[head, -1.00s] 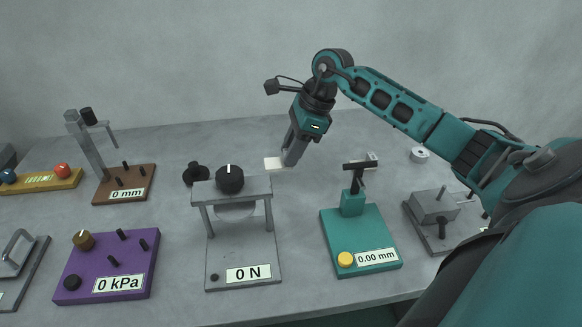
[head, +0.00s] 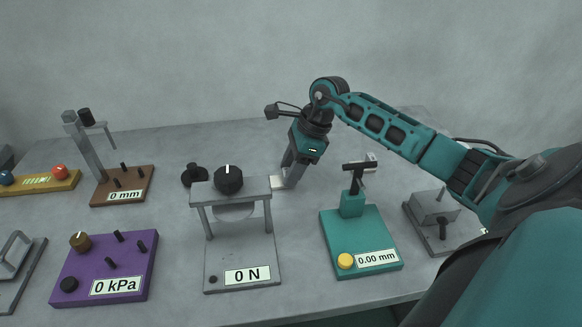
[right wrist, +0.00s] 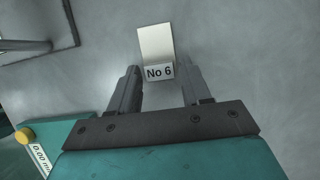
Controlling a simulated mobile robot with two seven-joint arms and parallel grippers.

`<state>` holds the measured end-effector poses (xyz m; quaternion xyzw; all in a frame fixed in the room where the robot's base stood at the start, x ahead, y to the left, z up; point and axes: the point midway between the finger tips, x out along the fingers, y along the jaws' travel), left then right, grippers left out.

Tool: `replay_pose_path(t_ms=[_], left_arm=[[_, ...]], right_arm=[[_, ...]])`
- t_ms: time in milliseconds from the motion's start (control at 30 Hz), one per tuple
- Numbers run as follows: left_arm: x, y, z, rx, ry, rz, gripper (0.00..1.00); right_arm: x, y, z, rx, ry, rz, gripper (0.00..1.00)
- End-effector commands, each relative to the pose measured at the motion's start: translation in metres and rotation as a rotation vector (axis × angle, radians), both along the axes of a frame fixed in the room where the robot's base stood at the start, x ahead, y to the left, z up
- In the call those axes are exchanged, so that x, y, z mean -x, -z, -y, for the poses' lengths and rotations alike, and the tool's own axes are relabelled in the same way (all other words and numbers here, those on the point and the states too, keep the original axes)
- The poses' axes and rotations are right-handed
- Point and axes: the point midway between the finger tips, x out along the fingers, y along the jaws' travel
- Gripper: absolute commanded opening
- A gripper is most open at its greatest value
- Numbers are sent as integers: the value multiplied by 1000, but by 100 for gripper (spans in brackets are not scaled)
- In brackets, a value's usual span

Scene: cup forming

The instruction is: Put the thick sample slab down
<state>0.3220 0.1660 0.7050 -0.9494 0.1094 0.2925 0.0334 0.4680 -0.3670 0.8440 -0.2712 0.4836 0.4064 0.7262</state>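The thick sample slab (head: 277,182) is a pale, flat block low at the table top, left of my right gripper's fingertips. In the right wrist view the slab (right wrist: 155,42) points away from me, and its "No 6" label (right wrist: 159,72) is between the fingertips. My right gripper (head: 289,184) points down behind the force stand. In the right wrist view its fingers (right wrist: 158,78) stand apart on either side of the slab's near end. I cannot tell if they press on it. My left gripper is not in view.
The grey "0 N" stand (head: 243,252) is in front of the slab. The teal "0.00 mm" gauge (head: 362,240) is to the right. A black knob (head: 194,176) stands to the left, with the purple "0 kPa" box (head: 106,268) nearer. Bare table lies behind the slab.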

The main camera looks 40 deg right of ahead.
Motion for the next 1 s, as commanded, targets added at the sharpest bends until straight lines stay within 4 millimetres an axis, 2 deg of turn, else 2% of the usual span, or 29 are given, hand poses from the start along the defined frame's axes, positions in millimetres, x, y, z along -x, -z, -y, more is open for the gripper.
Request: replay_pose_path(t_ms=[100,333,467,800,1000], left_arm=[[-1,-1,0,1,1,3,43],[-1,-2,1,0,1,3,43],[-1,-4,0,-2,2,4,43],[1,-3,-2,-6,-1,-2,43],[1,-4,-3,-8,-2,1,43]], right_arm=[[0,0,0,0,0,0,58],[0,-1,0,-1,0,0,58],[1,-9,2,2,1,1,58],[15,-74,26,3,2,3,58],[21,-103,36,0,0,1,58]])
